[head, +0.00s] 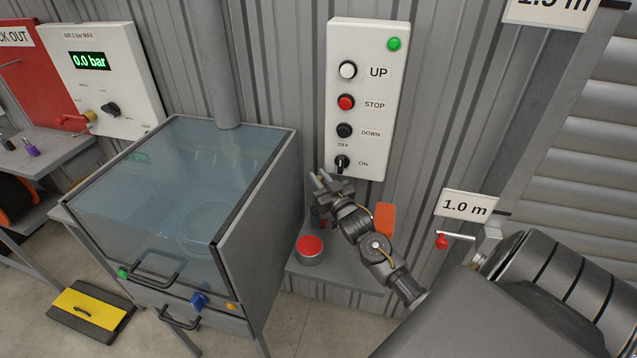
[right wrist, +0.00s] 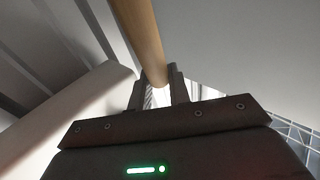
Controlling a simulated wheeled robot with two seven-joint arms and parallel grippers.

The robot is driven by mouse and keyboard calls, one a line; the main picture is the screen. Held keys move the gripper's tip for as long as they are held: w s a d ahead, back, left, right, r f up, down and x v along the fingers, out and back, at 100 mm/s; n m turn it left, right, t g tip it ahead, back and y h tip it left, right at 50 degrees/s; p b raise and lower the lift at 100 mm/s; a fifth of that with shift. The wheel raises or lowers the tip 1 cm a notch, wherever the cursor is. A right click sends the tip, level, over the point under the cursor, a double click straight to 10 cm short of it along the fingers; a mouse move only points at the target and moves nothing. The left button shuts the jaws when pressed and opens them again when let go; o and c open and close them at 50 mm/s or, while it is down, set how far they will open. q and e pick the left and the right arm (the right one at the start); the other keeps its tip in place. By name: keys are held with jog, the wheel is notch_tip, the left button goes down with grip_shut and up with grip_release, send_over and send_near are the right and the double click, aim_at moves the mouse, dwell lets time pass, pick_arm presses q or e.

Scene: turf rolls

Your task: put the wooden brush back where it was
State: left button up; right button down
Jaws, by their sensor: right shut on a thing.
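In the right wrist view, my right gripper (right wrist: 158,88) is shut on a tan round wooden handle (right wrist: 142,35), which I take as the wooden brush. The handle runs up from between the fingers and out of the top of the picture. Its bristle end does not show. In the head view, my right gripper (head: 324,181) is in front of the ribbed wall, just below the button panel (head: 368,100). The brush cannot be made out in this view. My left gripper is out of view.
A glass-topped cabinet (head: 268,200) stands left of my right gripper. An orange block (head: 385,219) is beside my arm. A red-handled valve (head: 442,240) is to the right.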

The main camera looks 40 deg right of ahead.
jog(key=shift+f, duration=0.7)
jog(key=shift+w+f+p, duration=0.1)
jog(key=shift+p, duration=0.35)
jog(key=shift+f, duration=0.3)
jog(key=c, duration=1.6)
grip_release()
jog(key=shift+w, duration=0.1)
jog(key=shift+w+f, duration=0.15)
jog(key=b+v, duration=0.2)
jog(key=v, duration=0.5)
jog(key=shift+s, duration=0.35)
